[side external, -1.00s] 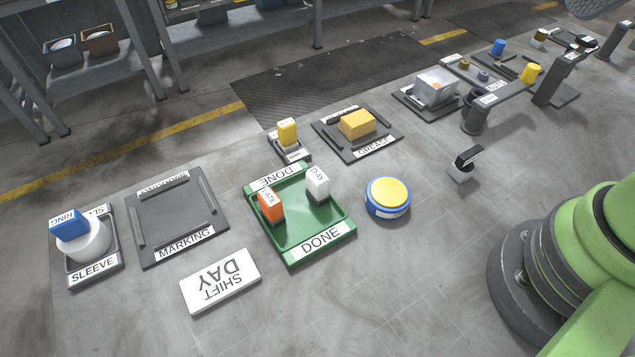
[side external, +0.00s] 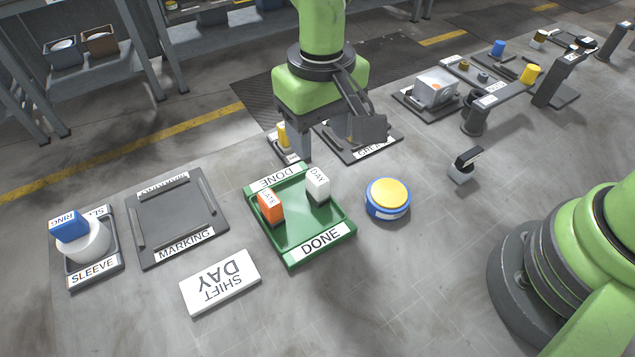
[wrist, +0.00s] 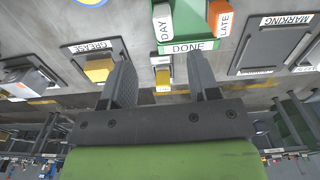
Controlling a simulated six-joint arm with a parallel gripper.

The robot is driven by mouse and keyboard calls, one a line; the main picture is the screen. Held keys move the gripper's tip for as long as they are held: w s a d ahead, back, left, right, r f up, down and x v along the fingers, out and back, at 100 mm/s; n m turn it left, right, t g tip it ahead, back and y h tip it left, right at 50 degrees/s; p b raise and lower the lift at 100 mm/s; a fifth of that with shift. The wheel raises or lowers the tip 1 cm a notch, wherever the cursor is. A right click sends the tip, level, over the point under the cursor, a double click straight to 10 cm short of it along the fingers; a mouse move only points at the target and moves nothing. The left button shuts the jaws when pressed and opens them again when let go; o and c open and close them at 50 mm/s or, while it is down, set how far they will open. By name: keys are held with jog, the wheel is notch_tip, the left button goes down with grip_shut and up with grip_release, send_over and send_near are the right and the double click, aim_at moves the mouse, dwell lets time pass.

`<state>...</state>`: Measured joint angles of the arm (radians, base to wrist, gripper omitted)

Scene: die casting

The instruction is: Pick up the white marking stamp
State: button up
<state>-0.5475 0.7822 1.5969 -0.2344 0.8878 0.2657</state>
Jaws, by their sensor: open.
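The white marking stamp (side external: 318,184), labelled DAY, stands upright in the green DONE tray (side external: 291,254), toward the tray's back right. An orange stamp (side external: 269,207), labelled LATE, stands to its left in the same tray. My gripper (side external: 335,140) is open and empty, above and behind the tray, near the GREASE plate. In the wrist view the fingers (wrist: 165,85) are spread apart, with the white stamp (wrist: 164,28) and orange stamp (wrist: 219,18) beyond them.
A yellow-topped holder (side external: 284,140) stands just left of my gripper. The MARKING plate (side external: 174,220) is empty. A SHIFT DAY sign (side external: 221,282) lies in front. Bare floor (side external: 420,270) is right of the tray.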

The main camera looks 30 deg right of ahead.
aim_at(317, 176)
jog(key=f, duration=0.9)
jog(key=shift+a, duration=0.3)
jog(key=shift+r, duration=0.1)
grip_shut()
notch_tip(317, 176, up, 10)
